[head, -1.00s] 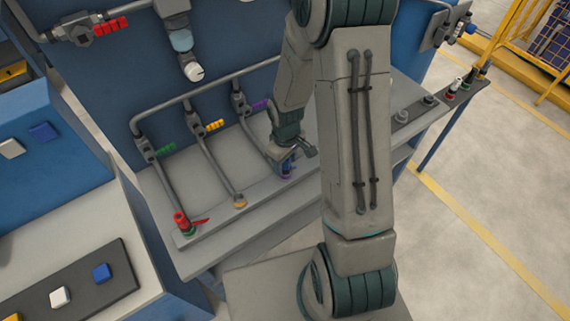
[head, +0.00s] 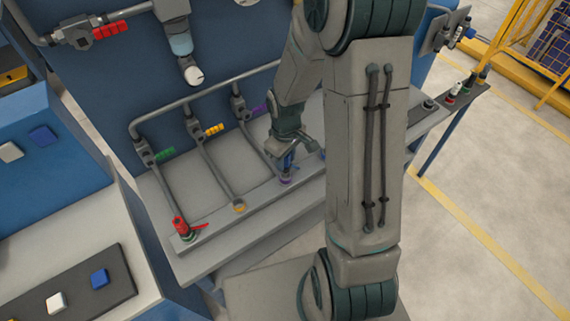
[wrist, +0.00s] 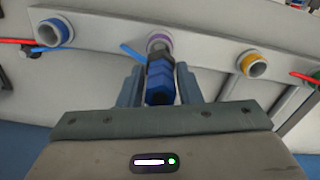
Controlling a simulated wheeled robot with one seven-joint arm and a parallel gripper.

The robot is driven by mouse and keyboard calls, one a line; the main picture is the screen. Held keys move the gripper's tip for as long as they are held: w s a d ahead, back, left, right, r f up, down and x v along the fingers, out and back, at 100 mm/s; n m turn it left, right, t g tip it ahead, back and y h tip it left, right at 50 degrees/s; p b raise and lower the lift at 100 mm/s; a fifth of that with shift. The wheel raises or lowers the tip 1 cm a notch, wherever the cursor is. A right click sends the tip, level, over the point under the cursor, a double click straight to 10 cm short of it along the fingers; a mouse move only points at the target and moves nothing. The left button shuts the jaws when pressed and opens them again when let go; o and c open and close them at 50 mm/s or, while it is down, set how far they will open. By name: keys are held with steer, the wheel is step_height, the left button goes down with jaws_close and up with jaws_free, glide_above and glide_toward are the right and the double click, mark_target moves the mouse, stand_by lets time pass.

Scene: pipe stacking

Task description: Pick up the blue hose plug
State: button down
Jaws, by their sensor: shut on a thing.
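The blue hose plug (wrist: 160,80) is between my gripper's two fingers in the wrist view, and the gripper (wrist: 160,88) is shut on it. Its metal tip points at the purple-ringed port (wrist: 159,38); whether the tip is still inside I cannot tell. A thin blue lever (wrist: 132,51) sticks out left of the plug. In the head view my gripper (head: 287,155) is just above the purple-ringed port (head: 289,177), with a bit of the blue plug showing and the rest hidden.
A yellow-ringed port (wrist: 255,64) and a blue-ringed port (wrist: 52,33) flank the purple one. A red plug (head: 181,227) stands in the green-ringed port at the left end of the ledge. Pipes with coloured valve handles run behind.

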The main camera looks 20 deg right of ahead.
steer(key=w+d+r+b, duration=0.2)
steer(key=d+r, duration=0.5)
steer(key=d, duration=0.4)
steer(key=shift+w+d+r, duration=0.15)
steer(key=shift+d+r, duration=0.05)
steer(key=shift+r, duration=0.1)
steer(key=shift+r, duration=0.1)
step_height(320, 180, up, 8)
steer(key=p, duration=0.6)
